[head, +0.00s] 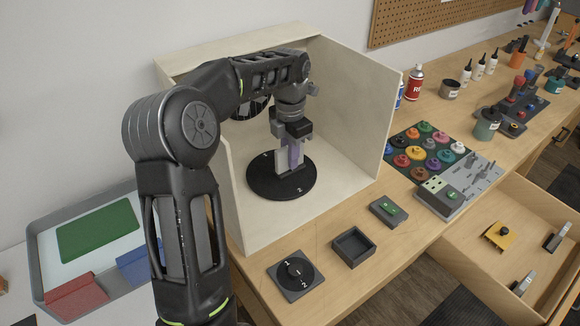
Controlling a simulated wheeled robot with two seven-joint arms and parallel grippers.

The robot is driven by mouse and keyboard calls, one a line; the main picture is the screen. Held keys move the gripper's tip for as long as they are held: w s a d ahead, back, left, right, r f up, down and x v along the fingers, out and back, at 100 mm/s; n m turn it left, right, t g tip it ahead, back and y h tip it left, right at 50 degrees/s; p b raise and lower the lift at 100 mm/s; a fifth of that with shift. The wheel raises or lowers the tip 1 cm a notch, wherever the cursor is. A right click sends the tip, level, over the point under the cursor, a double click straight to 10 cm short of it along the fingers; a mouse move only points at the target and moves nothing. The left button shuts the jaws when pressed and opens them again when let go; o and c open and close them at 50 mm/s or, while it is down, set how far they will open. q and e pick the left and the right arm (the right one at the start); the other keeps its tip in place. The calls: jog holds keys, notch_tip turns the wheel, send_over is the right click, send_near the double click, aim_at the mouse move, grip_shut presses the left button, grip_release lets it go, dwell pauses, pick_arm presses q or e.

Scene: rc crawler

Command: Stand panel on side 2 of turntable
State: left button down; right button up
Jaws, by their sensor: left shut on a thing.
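My left gripper (292,158) points down inside a pale open-fronted wooden booth. My right gripper is not in view.
The booth walls (300,218) stand close around the arm. In front are a dial marked 1 and 2 (295,270), an empty dark tray (353,246) and a small box with a green top (388,210). A tray (48,250) at left holds green, red and blue pieces.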

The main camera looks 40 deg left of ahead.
pick_arm(q)
notch_tip(320, 180, down, 3)
jog(key=shift+r+p, duration=0.1)
jog(key=shift+p, duration=0.2)
jog(key=shift+f, duration=0.4)
jog(key=shift+f, duration=0.15)
jog(key=c, duration=1.4)
grip_release()
